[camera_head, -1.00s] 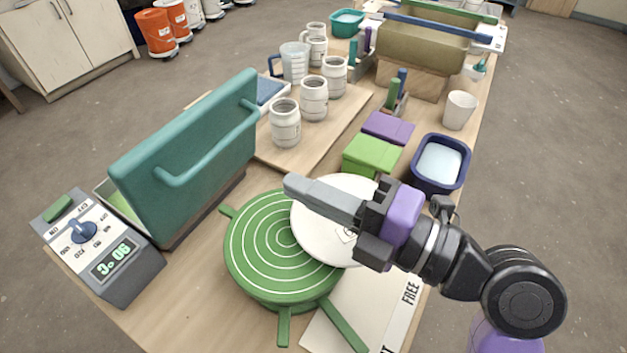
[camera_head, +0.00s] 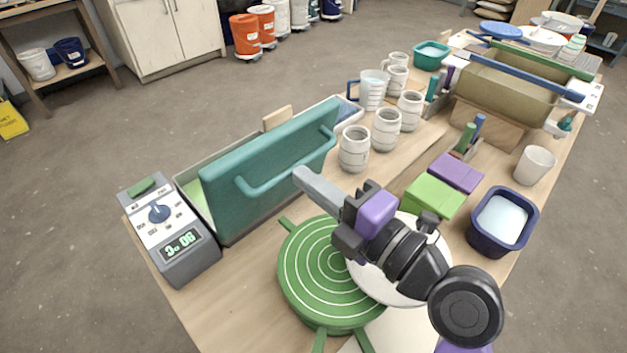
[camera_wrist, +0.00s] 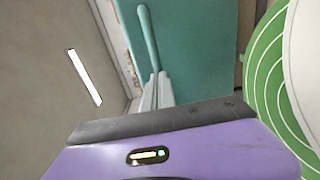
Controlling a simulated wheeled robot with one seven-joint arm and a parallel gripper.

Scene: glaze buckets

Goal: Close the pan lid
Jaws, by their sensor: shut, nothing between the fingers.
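The pan's teal lid (camera_head: 265,165) stands raised and steep at the left of the table, with a bar handle (camera_head: 285,165) on its near face. The lid fills much of the top of the wrist view (camera_wrist: 195,50), with the handle (camera_wrist: 147,35) left of it. The pan's pale body (camera_head: 188,176) shows partly behind the lid, which hides most of it. My gripper (camera_head: 303,177) is shut and empty, its fingers pointing at the lid near the handle's right part. In the wrist view the fingertips overlap the handle's lower end; I cannot tell whether they touch.
A grey control box (camera_head: 170,235) with a dial stands left of the lid. A green ringed disc (camera_head: 315,270) and a white round plate (camera_head: 410,285) lie below my arm. Pale jars (camera_head: 355,150) stand behind, right of the lid. A navy tub (camera_head: 503,220) is at right.

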